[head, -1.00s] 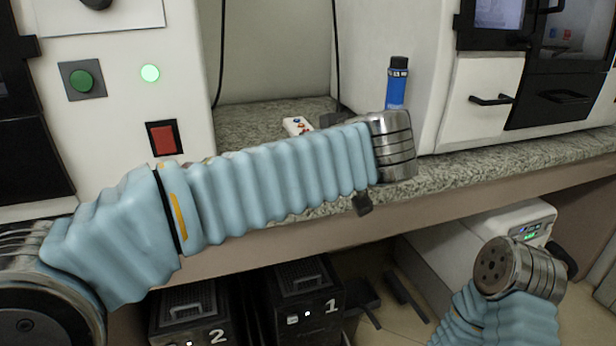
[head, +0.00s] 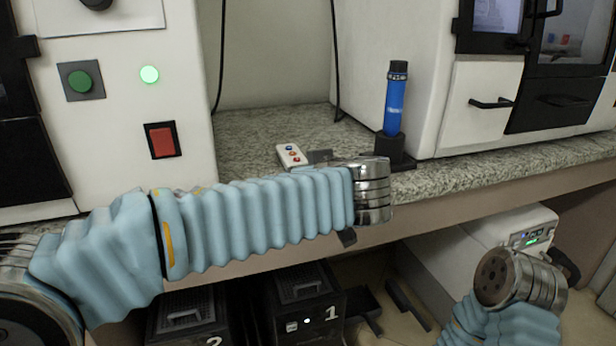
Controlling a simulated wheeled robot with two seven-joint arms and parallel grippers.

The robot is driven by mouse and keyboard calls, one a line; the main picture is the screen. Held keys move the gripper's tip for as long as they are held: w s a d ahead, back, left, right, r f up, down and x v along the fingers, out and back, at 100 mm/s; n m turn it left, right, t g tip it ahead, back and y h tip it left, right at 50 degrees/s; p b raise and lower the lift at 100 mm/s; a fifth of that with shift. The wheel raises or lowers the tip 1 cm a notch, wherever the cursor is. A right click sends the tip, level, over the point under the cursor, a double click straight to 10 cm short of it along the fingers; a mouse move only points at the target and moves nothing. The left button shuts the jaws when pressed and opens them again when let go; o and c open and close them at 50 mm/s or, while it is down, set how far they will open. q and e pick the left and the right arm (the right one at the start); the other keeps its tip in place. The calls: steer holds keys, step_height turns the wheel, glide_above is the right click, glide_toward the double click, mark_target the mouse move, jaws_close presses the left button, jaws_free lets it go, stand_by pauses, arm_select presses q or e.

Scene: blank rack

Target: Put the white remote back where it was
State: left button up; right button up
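The white remote (head: 291,156), with coloured buttons, shows just beyond my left forearm, over the grey speckled counter (head: 255,130). A dark finger part of my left gripper (head: 320,157) is right beside its right end. The gripper appears shut on the remote, though my wrist and forearm hide most of the grip. I cannot tell whether the remote touches the counter. My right gripper is mostly hidden behind its wrist at the lower right; its fingers cannot be made out.
A blue cylinder with a black cap (head: 394,105) stands upright in a dark holder (head: 395,150) right of the remote. White machines flank the alcove. Black boxes (head: 303,300) and a white device (head: 490,245) sit below the counter. The counter behind the remote is clear.

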arm_select(q)
steer(key=shift+s+f+b, duration=0.1)
steer(key=shift+f+b, duration=0.45)
steer(key=shift+f, duration=0.1)
steer(key=o, duration=1.2)
steer(key=shift+f, duration=0.15)
steer(key=shift+r+p, duration=0.35)
steer(key=shift+p, duration=0.1)
steer(key=shift+r+p, duration=0.4)
steer(key=shift+p, duration=0.2)
steer(key=v, duration=1.2)
steer(key=shift+r+b, duration=0.3)
